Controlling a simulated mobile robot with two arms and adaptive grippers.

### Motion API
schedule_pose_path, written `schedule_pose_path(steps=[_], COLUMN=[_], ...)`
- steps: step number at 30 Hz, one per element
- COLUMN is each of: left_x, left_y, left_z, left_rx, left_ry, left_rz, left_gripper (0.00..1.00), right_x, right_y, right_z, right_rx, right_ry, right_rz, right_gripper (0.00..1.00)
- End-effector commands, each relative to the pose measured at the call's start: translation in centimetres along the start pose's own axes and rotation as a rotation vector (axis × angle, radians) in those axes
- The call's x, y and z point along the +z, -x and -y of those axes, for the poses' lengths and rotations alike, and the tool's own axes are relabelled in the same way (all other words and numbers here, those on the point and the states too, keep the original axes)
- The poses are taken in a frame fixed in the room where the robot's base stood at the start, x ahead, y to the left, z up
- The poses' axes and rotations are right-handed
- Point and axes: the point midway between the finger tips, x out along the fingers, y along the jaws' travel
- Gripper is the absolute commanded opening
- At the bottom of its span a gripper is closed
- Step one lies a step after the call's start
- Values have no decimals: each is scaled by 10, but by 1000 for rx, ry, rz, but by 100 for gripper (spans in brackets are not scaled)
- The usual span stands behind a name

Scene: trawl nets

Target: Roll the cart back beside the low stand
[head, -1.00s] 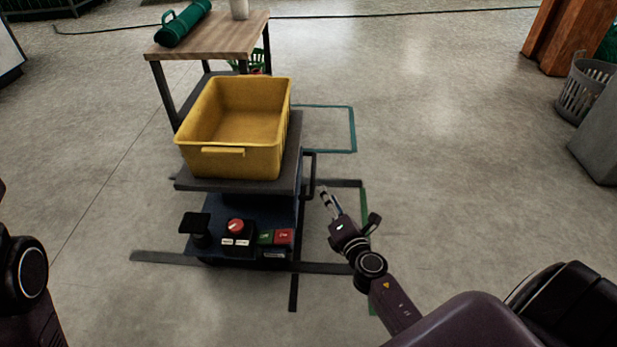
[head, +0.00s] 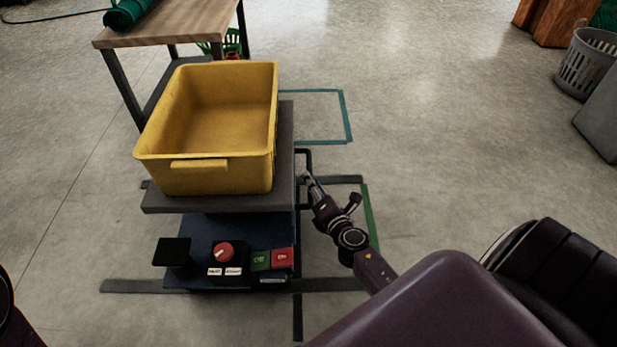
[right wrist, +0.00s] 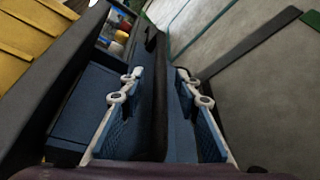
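The cart, as I take it, has a grey platform (head: 287,150) over a blue base (head: 200,235), with a dark handle (head: 305,154) on its right side. A yellow bin (head: 205,178) stands empty on the platform. My right gripper (head: 307,180) is at the handle. In the right wrist view its fingers (right wrist: 157,82) are open, with a dark bar between them and a gap on each side. Behind the cart is a wooden-topped stand (head: 170,24); I cannot tell whether it is the low stand. My left gripper is out of view.
The blue base carries a red knob (head: 223,252) and green and red buttons (head: 282,258). Teal tape (head: 348,115) marks an empty floor area right of the cart; grey and green tape (head: 371,215) lies nearer. A grey basket (head: 586,65) stands far right.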

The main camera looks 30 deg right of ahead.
Motion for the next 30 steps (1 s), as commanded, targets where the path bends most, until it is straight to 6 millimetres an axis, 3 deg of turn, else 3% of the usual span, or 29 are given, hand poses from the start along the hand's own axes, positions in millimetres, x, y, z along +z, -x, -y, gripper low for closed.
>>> schedule_pose_path(steps=[6, 17, 25, 30], left_x=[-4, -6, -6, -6], left_y=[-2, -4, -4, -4], left_z=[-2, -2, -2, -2], left_rx=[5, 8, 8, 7], left_ry=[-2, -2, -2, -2], left_rz=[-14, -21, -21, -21], left_gripper=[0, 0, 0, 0], right_x=[0, 0, 0, 0], right_y=[-26, -32, -31, -31], right_z=[0, 0, 0, 0], right_rx=[1, 0, 0, -1], right_ry=[0, 1, 1, 1], right_rz=[1, 0, 0, 1], right_gripper=[30, 30, 2, 0])
